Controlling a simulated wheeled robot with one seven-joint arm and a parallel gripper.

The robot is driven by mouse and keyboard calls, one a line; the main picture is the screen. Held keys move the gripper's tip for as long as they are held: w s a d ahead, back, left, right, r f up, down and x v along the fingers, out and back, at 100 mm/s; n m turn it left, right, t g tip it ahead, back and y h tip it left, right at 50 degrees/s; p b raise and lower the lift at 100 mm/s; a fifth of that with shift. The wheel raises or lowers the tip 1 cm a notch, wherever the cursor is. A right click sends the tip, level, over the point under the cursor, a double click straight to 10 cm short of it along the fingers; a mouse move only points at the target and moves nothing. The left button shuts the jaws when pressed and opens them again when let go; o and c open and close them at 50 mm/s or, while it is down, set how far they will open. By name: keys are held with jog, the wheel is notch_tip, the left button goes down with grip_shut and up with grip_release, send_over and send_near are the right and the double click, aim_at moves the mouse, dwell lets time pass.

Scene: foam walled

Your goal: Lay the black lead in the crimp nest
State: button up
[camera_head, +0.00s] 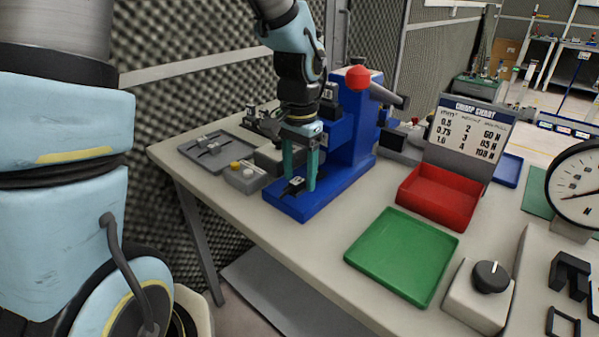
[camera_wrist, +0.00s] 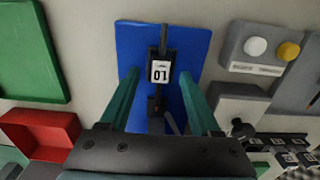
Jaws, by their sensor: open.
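The blue crimp press (camera_head: 352,130) stands on the bench, its flat blue base (camera_head: 325,196) reaching forward. A small black block, which looks like the crimp nest (camera_head: 293,187), sits on that base. In the wrist view a white label marked "10" or "01" (camera_wrist: 161,71) shows on the black parts. A thin dark strip, likely the black lead (camera_wrist: 165,36), runs from there toward the base's far edge. I cannot tell how deep it sits. My gripper (camera_head: 299,182) is open over the base; its teal fingers (camera_wrist: 158,74) stand apart on either side of the black parts.
A green tray (camera_head: 402,255) and a red bin (camera_head: 438,196) lie to the right, below the crimp chart (camera_head: 470,127). A button box (camera_head: 245,176) and a grey tray (camera_head: 212,148) are to the left. A dial gauge (camera_head: 580,187) stands at the right edge.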

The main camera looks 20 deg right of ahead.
notch_tip(320, 180, up, 11)
jog(key=shift+b, duration=0.35)
dwell(0.3)
jog(key=shift+f, duration=0.1)
jog(key=a+f+n, duration=0.3)
jog(key=a, duration=0.5)
jog(key=a+f+n+t, duration=0.1)
jog(key=a+f+n, duration=0.2)
jog(key=a, duration=0.6)
jog(key=w+a+f+n, duration=0.1)
jog(key=a+f+n, duration=0.3)
jog(key=a, duration=0.4)
jog(key=shift+a+n+t, duration=0.2)
jog(key=shift+n+t, duration=0.1)
jog(key=shift+n, duration=0.3)
jog(key=shift+w, duration=0.15)
jog(key=shift+c, duration=0.4)
